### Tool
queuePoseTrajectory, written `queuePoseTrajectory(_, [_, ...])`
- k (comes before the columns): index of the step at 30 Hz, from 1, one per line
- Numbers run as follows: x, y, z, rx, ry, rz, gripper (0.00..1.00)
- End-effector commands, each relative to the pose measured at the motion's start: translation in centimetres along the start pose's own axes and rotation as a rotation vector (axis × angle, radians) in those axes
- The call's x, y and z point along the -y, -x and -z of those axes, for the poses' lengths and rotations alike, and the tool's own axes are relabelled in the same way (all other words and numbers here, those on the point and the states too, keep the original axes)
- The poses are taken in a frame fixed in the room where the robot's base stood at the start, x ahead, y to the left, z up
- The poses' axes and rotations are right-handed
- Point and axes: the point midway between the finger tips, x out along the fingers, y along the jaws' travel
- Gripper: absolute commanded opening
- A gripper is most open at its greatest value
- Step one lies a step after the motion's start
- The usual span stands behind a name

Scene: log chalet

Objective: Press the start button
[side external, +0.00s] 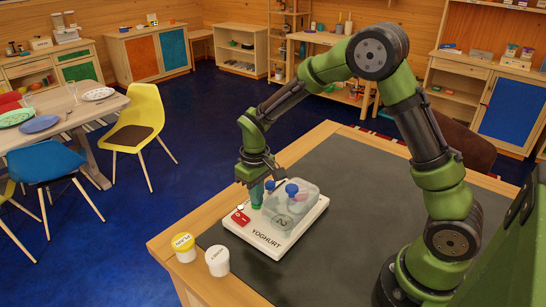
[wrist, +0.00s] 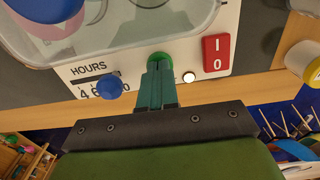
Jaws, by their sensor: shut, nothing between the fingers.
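A white yoghurt maker (side external: 262,243) with a clear cover (side external: 300,205) stands on the table mat. In the wrist view its front panel (wrist: 130,72) carries a round green button (wrist: 160,57), a blue hours knob (wrist: 109,86), a small white light (wrist: 189,77) and a red I/O switch (wrist: 216,54). The red switch also shows in the side view (side external: 240,218). My gripper (wrist: 160,72) is shut and empty, its teal fingertips at the green button and covering its lower part. It points down at the panel in the side view (side external: 256,203). I cannot tell whether the tips touch the button.
A yellow-lidded jar (side external: 184,247) and a white-lidded jar (side external: 217,262) stand near the table's front left corner, beside the yoghurt maker. The dark mat (side external: 350,180) to the right is clear. Chairs and a dining table (side external: 75,115) stand away at the left.

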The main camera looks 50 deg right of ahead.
Motion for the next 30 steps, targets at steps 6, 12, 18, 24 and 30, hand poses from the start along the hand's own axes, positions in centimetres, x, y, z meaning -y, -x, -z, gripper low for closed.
queuePoseTrajectory(6, [0.0, 0.1, -0.1, 0.002, 0.000, 0.000, 0.00])
queuePoseTrajectory(12, [0.0, 1.0, 0.0, 0.001, -0.001, 0.001, 0.00])
queuePoseTrajectory(18, [0.0, 1.9, 0.0, 0.001, 0.000, 0.000, 0.00])
queuePoseTrajectory(24, [0.0, 2.0, 0.0, 0.001, 0.000, 0.000, 0.00])
queuePoseTrajectory(30, [0.0, 2.0, 0.0, 0.001, 0.000, 0.000, 0.00])
